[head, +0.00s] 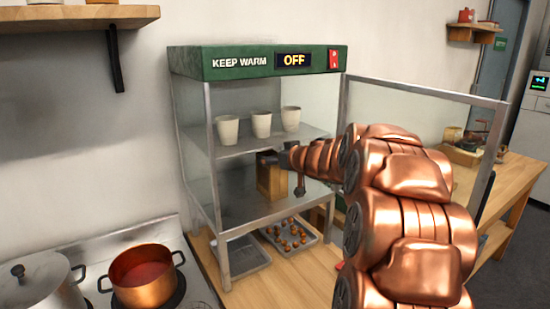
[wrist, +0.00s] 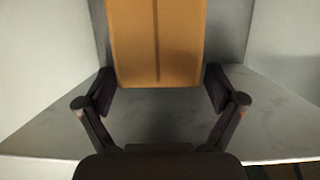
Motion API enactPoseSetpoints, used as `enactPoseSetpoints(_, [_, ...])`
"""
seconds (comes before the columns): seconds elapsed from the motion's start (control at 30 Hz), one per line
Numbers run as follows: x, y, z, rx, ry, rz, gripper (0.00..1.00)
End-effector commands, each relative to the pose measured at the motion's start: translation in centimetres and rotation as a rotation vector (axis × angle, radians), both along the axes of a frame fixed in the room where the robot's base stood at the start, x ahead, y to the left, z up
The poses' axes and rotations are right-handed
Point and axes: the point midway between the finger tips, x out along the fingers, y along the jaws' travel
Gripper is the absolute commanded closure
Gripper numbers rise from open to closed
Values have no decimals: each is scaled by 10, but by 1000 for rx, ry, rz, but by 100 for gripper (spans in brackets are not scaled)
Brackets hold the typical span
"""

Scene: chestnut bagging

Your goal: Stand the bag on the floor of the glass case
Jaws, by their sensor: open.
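The brown paper bag (head: 268,178) is upright inside the glass case (head: 205,150), and its base appears to rest on the case floor (head: 245,208). In the wrist view the bag (wrist: 157,45) fills the upper middle, with a vertical crease down its face. My gripper (head: 287,159) reaches into the case from the right, at the bag's upper part. In the wrist view my gripper (wrist: 160,90) is open, with one dark finger at each side of the bag's near edge. My gripper and arm hide part of the bag in the head view.
Several pale cups (head: 262,124) stand on the shelf above. The case's glass door (head: 420,88) is swung open to the right. A tray of chestnuts (head: 292,236) and an empty tray (head: 245,257) lie under the case. A copper pot (head: 145,277) stands on the stove at left.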

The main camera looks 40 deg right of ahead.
Motion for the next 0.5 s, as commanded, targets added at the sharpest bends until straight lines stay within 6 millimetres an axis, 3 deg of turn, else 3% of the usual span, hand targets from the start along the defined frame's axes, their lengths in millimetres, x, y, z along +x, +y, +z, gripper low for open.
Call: enactPoseSetpoints(0.5, [-74,5,24,-1,-2,-5,7])
